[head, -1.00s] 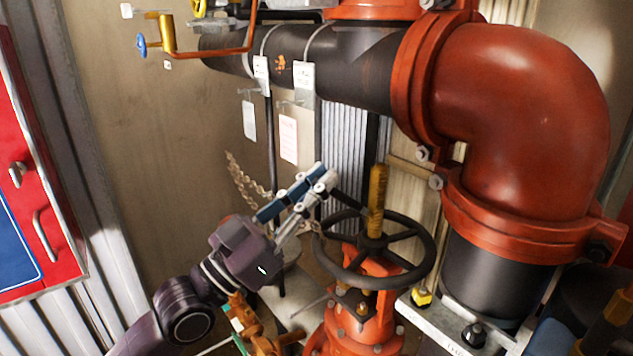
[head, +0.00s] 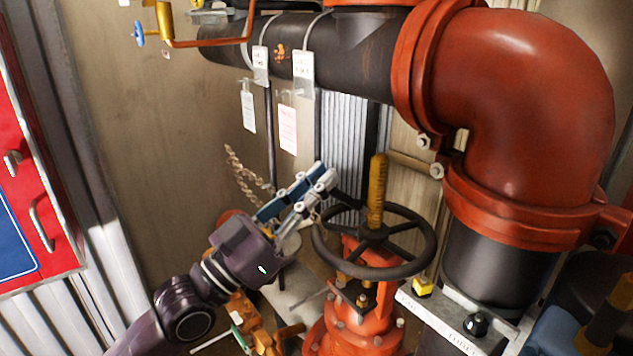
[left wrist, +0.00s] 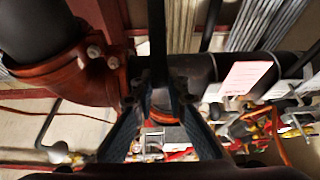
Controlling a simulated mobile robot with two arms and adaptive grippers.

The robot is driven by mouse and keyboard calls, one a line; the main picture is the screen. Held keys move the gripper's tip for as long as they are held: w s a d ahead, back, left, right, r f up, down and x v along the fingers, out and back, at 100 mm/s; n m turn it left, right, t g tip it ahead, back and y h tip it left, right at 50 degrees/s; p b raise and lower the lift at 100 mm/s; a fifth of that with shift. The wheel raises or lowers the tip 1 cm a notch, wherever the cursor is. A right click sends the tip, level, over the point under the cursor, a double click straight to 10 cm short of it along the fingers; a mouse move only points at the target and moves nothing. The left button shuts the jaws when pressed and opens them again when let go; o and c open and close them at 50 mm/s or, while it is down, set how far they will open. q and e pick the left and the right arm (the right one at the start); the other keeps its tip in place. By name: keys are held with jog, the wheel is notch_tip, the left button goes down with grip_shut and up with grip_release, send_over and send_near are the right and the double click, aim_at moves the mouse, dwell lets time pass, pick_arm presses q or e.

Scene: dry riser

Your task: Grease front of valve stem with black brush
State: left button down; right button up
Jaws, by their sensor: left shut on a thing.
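The brass-coloured, threaded valve stem (head: 377,192) stands upright through the hub of a black handwheel (head: 431,252) on a red valve body (head: 352,318). My left gripper (head: 325,181) is left of the stem and above the wheel's left rim. It is shut on the black brush (head: 347,199), whose dark end points right toward the stem. I cannot tell whether it touches the stem. In the left wrist view the gripper's fingers (left wrist: 157,95) close together on the dark brush (left wrist: 157,35). My right gripper is not in view.
A large red pipe elbow (head: 530,110) stands right of the stem, and a black pipe (head: 350,62) with hanging tags (head: 288,128) crosses above. A chain (head: 240,172) hangs on the wall behind. A red cabinet (head: 40,200) is at the left.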

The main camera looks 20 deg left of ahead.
pick_arm(q)
jog(key=shift+r+p, duration=0.65)
jog(key=shift+r, duration=0.35)
notch_tip(320, 180, up, 2)
jog(key=shift+r+p, duration=0.25)
jog(key=shift+p, duration=1)
jog(key=shift+r, duration=0.1)
jog(key=shift+r+p, duration=1.3)
jog(key=shift+r, duration=0.1)
